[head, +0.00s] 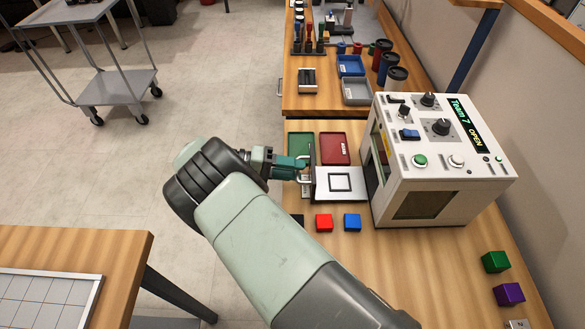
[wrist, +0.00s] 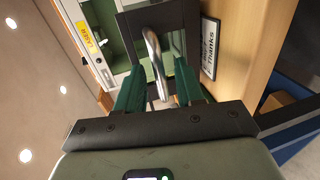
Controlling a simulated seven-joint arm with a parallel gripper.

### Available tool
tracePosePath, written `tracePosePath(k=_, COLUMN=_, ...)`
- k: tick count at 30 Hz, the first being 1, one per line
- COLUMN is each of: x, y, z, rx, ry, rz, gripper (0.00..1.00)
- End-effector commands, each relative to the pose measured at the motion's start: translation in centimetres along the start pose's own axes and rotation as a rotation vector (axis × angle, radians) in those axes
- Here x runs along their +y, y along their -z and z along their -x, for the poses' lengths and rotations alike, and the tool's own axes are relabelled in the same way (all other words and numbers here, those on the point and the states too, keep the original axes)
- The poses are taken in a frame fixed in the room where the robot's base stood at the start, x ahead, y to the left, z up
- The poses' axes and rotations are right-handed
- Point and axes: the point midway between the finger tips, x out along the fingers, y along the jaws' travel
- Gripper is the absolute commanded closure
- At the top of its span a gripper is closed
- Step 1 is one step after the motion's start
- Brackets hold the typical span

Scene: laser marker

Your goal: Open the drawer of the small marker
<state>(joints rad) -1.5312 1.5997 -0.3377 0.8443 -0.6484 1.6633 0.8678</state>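The small marker (head: 430,160) is a white box with knobs and a display reading "Team 7 OPEN". Its drawer (head: 322,190) stands out of the left side, showing a pale plate with a black square outline. My gripper (head: 299,168) is at the drawer's outer end, by the front panel. In the wrist view, the silver bar handle (wrist: 154,52) stands on the dark drawer front (wrist: 131,35). The green fingers of my gripper (wrist: 157,82) are spread, with the handle's lower end between them and a gap visible. Contact with the handle is not clear.
Green (head: 300,147) and red (head: 335,148) trays lie behind the drawer. Red (head: 324,222) and blue (head: 352,222) cubes sit in front of it. Green (head: 495,261) and purple (head: 509,294) cubes lie at the right. The floor left of the bench is open.

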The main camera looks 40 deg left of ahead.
Motion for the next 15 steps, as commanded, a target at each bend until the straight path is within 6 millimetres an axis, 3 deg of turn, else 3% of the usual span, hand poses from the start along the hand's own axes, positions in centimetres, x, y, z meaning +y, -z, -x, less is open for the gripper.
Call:
tracePosePath(k=9, x=0.0, y=0.0, z=0.2, rx=-0.002, ry=-0.001, rz=0.000, gripper=0.63)
tracePosePath(k=15, x=-0.1, y=0.0, z=2.4, rx=0.001, ry=0.002, rz=-0.001, gripper=0.63)
